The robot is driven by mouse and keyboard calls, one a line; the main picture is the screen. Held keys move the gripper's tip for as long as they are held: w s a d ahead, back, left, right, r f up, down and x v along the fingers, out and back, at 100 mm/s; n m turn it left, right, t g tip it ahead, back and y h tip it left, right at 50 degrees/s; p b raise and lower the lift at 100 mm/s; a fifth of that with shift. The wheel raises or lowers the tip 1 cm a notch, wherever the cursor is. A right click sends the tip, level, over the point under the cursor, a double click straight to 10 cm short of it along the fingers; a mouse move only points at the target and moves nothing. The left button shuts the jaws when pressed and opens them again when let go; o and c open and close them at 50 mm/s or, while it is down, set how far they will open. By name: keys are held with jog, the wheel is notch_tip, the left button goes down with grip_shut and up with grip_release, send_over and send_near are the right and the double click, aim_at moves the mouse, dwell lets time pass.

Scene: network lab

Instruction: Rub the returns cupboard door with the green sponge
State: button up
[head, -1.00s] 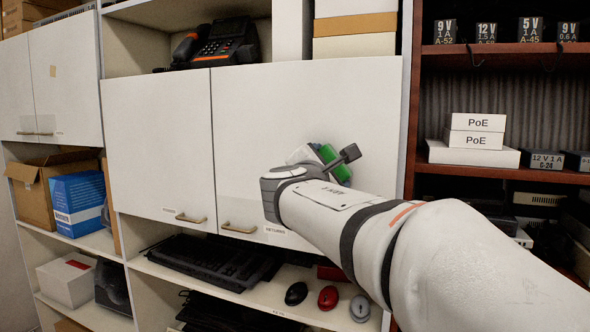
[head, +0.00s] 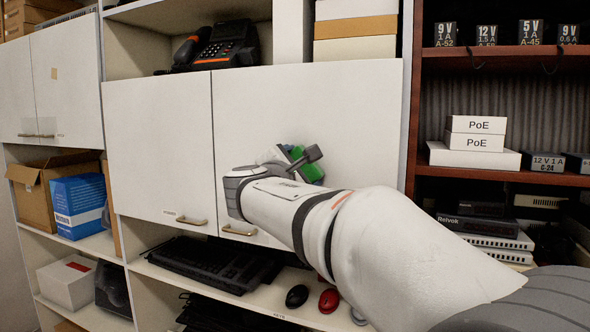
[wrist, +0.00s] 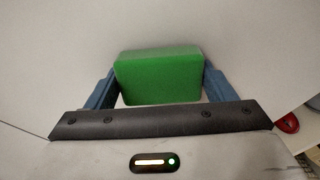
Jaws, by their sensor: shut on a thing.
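The returns cupboard door (head: 330,100) is the wide white door in the middle of the head view, shut, with a brass handle (head: 239,231) low on its left; my arm hides its lower part. My gripper (head: 300,160) is shut on the green sponge (head: 297,152), in front of the door's middle. In the wrist view the green sponge (wrist: 158,80) sits between the two blue fingers, its far face toward the white door surface (wrist: 160,25). It is at or very close to the door; I cannot tell if it presses on it.
Another white door (head: 160,140) adjoins on the left. A desk phone (head: 218,45) stands on the shelf above. Keyboards (head: 205,262) and mice (head: 328,300) lie on the shelf below. A dark red shelf unit (head: 500,180) stands at the right.

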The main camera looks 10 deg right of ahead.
jog(key=shift+w+a, duration=0.45)
jog(key=shift+a, duration=0.1)
jog(key=shift+s, duration=0.1)
jog(key=shift+b+v, duration=0.75)
jog(key=shift+v, duration=2.15)
jog(key=shift+v, duration=1.5)
